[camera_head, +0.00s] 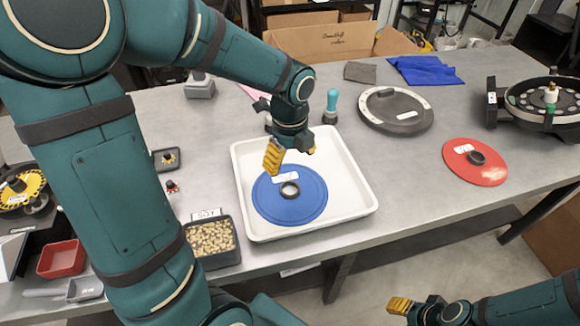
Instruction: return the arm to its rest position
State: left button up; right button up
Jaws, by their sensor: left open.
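My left arm comes in from the left and reaches across the table (395,208). My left gripper (289,157) is open, with yellow finger pads, above the far part of a white tray (348,206). A blue disc (303,206) with a dark hub ring and a label lies in the tray, just below and in front of the gripper. Nothing shows between the fingers. My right gripper (408,308) is low at the bottom right, off the table's front edge; whether it is open is unclear.
A bin of beige seeds (214,235) stands left of the tray. A teal-handled tool (331,106) stands behind it. A grey round cover (397,110), a red disc (489,174) and a black round housing (541,105) are to the right. A red tray (62,258) is at left.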

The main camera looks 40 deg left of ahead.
pick_arm(q)
jog(key=shift+r, duration=0.65)
